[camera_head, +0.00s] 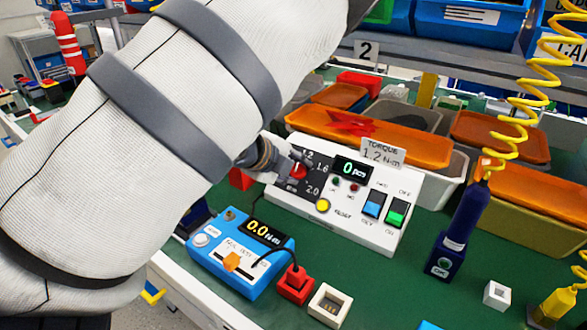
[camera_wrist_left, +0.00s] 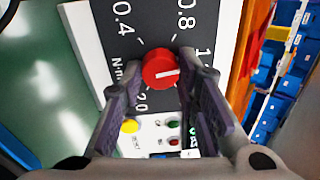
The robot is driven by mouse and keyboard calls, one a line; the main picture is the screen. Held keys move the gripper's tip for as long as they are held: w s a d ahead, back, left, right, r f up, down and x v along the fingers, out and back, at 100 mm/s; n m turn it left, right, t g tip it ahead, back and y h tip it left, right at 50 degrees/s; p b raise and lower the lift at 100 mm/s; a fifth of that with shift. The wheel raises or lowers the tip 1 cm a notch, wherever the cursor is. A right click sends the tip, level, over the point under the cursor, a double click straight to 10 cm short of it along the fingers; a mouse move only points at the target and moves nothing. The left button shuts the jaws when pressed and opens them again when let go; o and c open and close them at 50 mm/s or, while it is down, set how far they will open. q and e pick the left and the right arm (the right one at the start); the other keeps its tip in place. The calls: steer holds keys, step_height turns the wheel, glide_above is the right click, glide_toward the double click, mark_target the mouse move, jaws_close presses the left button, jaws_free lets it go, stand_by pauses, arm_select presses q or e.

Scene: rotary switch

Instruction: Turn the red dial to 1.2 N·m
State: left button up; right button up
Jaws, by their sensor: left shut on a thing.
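The red dial (camera_head: 299,171) sits on the dark scale plate at the left of a white control box (camera_head: 345,222). In the left wrist view, the dial (camera_wrist_left: 160,68) lies between the two fingertips, and its white mark points right, slightly up. The scale (camera_wrist_left: 125,40) shows 0.4, 0.8, 2.0 and a number starting with 1, partly hidden by a finger. My left gripper (camera_head: 291,170) is shut on the dial. A card (camera_head: 382,152) on the box reads TORQUE 1.2 N·m. My right gripper is not in view.
A blue meter (camera_head: 240,255) reading 0.0 N·m stands in front of the box. A dark screwdriver (camera_head: 462,225) hangs on a yellow coil (camera_head: 520,110) to the right. Orange-lidded bins (camera_head: 370,138) stand close behind.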

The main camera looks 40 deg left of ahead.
arm_select(q)
steer(key=shift+f+m, duration=0.1)
steer(key=shift+m, duration=0.6)
steer(key=o, duration=1.2)
steer(key=shift+c, duration=0.2)
steer(key=shift+w, duration=0.1)
steer(key=v, duration=1.2)
